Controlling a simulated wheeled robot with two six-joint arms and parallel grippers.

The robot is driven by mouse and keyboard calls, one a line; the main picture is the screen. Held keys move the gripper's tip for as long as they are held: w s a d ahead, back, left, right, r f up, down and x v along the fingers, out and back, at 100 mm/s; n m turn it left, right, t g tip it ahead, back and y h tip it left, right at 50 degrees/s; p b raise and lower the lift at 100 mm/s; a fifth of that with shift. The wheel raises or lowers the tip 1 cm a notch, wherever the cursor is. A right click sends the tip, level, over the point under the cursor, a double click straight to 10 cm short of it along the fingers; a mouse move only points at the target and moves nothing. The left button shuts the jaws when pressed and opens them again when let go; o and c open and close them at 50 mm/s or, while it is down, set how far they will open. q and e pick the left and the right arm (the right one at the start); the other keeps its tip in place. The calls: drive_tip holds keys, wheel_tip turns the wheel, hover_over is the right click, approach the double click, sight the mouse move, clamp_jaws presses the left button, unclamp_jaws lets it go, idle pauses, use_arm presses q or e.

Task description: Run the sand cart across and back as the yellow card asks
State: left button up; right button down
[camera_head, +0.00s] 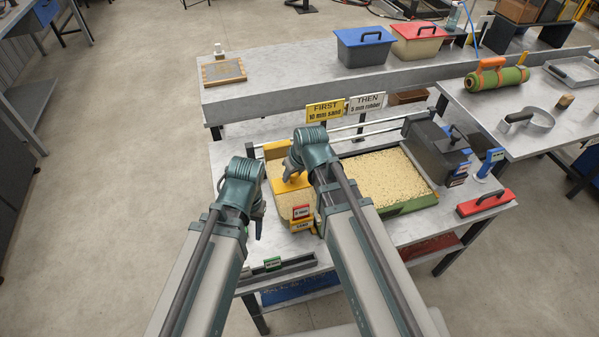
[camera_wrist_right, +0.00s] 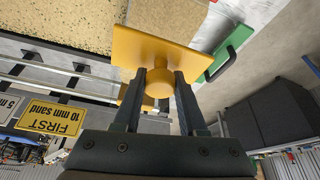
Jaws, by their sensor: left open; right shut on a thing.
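The yellow card (camera_head: 325,111) reads "FIRST 10 mm sand", beside a white card (camera_head: 366,103) reading "THEN" and a rubber amount. The yellow sand cart (camera_head: 276,150) stands at the left end of the turf tray, partly hidden by my right arm. My right gripper (camera_head: 291,174) is shut on the cart's yellow knob (camera_wrist_right: 158,84), with a finger on each side, in the right wrist view. My left gripper (camera_head: 257,228) is open and empty, left of the cart. The tray (camera_head: 410,204) has a green edge and a pale, grainy surface.
A dark grey box cart (camera_head: 432,146) stands at the tray's right end. Blue-lidded (camera_head: 364,50) and red-lidded bins stand on the back bench. A green roll (camera_head: 497,79) lies on the right table.

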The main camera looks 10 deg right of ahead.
drive_tip(key=shift+s+a, duration=0.1)
drive_tip(key=shift+a, duration=0.1)
drive_tip(key=c, duration=0.9)
unclamp_jaws()
drive_tip(key=o, duration=0.4)
drive_tip(key=shift+a, duration=0.15)
drive_tip(key=shift+o, duration=0.2)
drive_tip(key=shift+d+r+p, duration=0.2)
drive_tip(key=shift+r+p, duration=0.25)
drive_tip(key=p+v, duration=1.2)
drive_tip(key=v, duration=0.1)
